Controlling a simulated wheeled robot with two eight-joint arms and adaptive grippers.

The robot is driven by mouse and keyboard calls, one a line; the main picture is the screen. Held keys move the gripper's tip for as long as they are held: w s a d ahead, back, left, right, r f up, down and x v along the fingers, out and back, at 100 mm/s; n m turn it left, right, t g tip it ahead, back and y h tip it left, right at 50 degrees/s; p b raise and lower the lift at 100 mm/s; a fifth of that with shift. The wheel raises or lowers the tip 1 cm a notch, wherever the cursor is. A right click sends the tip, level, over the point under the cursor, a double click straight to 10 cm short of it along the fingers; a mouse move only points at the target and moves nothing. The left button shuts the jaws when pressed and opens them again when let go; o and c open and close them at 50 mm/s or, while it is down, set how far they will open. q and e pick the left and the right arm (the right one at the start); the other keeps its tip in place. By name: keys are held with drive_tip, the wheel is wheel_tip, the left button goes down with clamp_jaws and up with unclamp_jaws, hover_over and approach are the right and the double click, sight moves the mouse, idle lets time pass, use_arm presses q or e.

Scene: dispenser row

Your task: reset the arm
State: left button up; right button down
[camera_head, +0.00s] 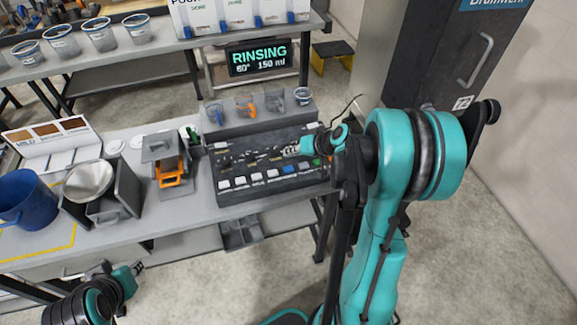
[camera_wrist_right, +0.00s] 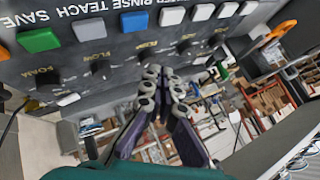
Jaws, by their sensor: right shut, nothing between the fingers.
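My right arm (camera_head: 385,200), teal and black, reaches over the right end of the black control panel (camera_head: 270,189). My right gripper (camera_head: 291,150) is above the panel's knobs, shut and empty. In the right wrist view its fingertips (camera_wrist_right: 164,88) meet in front of the panel face, near the dark knobs (camera_wrist_right: 98,67). I cannot tell whether they touch the panel. My left gripper (camera_head: 137,267) shows small at the lower left, below the table's front edge; its fingers are too small to read.
A display (camera_head: 259,58) reads "RINSING 60° 150 ml". Several small cups stand on the panel's back ledge (camera_head: 258,123). A blue mug (camera_head: 24,200), a grey box with a metal bowl (camera_head: 90,180) and an orange-handled device (camera_head: 173,172) stand to the left. A dark cabinet (camera_head: 420,55) stands behind my right arm.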

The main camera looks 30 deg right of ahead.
idle(0.4)
drive_tip(key=s+a+n+g+h+b, duration=0.1)
drive_tip(key=s+a+n+h+b, duration=0.2)
drive_tip(key=s+a+b, duration=0.6)
drive_tip(key=s+a+n, duration=0.1)
drive_tip(key=s+a, duration=0.5)
drive_tip(key=s, duration=0.3)
drive_tip(key=shift+a+f+n, duration=0.3)
drive_tip(key=shift+a, duration=0.1)
drive_tip(key=shift+s+d, duration=0.1)
drive_tip(key=shift+s, duration=0.05)
